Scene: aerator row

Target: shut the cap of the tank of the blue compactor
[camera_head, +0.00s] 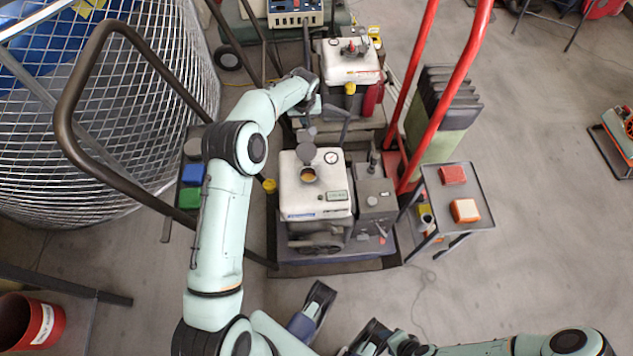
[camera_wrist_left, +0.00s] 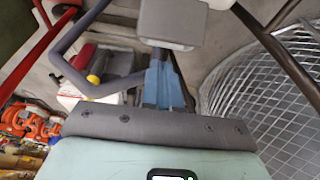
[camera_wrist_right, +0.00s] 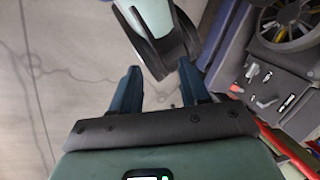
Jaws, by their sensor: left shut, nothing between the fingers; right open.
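The near compactor has a white tank (camera_head: 316,192) with a blue label strip on its front. Its filler opening (camera_head: 308,175) shows uncovered on top. The round grey cap (camera_head: 311,156) stands raised behind the opening. My left gripper (camera_head: 307,130) is shut and empty, behind and above the cap.
A second white-tanked machine (camera_head: 350,62) stands behind. A red-handled trolley (camera_head: 400,75) and a side table (camera_head: 462,185) with red and orange blocks are at right. A wire mesh basket (camera_head: 120,140) is at left. The floor at right front is clear.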

